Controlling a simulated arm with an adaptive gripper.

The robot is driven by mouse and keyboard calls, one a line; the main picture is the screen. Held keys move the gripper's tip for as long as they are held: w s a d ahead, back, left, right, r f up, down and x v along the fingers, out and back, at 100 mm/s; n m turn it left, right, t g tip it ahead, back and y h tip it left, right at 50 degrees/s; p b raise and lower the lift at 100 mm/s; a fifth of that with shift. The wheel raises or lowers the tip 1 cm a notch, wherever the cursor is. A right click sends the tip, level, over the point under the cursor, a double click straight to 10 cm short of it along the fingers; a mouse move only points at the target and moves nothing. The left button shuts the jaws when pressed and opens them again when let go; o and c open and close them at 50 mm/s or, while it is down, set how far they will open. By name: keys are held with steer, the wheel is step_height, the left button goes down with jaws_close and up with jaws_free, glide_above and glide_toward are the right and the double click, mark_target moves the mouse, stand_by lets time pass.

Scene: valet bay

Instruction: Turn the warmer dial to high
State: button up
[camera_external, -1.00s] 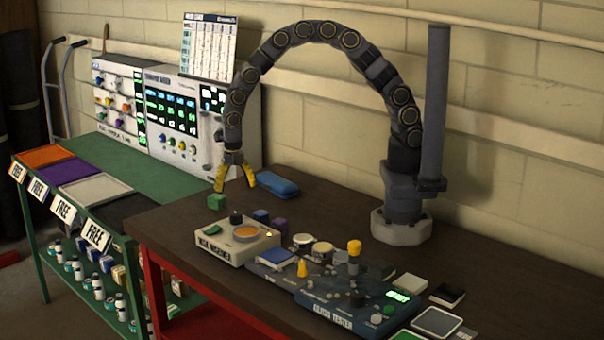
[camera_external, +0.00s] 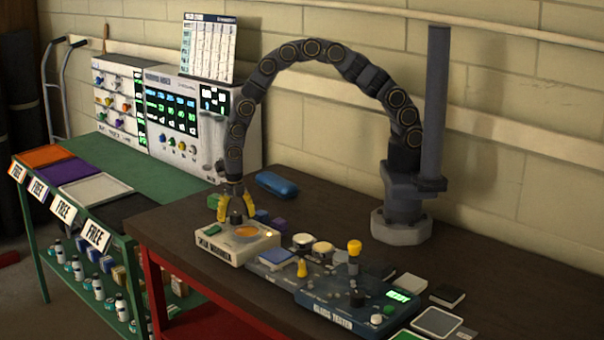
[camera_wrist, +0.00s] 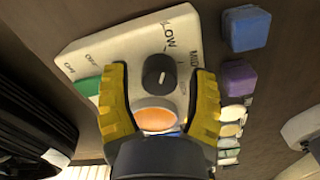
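The warmer (camera_external: 238,247) is a cream box near the left end of the dark table, with an orange round plate (camera_external: 247,232). Its black dial (camera_external: 236,217) stands at the back of the top face. My gripper (camera_external: 235,216) points down over the warmer. In the wrist view its yellow fingers (camera_wrist: 160,82) are spread on either side of the dial, with gaps between them and it.
Blue and purple blocks (camera_external: 262,216) stand just right of the warmer, and a green block (camera_external: 214,201) is behind it. A blue case (camera_external: 277,185) lies farther back. A tester panel (camera_external: 345,298) with a yellow knob is to the right.

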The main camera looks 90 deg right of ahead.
jaws_close()
steer(key=shift+m, duration=0.3)
steer(key=m, duration=0.3)
steer(key=shift+m, duration=0.3)
steer(key=m, duration=1.1)
steer(key=shift+m, duration=0.4)
steer(key=m, duration=0.6)
steer(key=shift+m, duration=0.3)
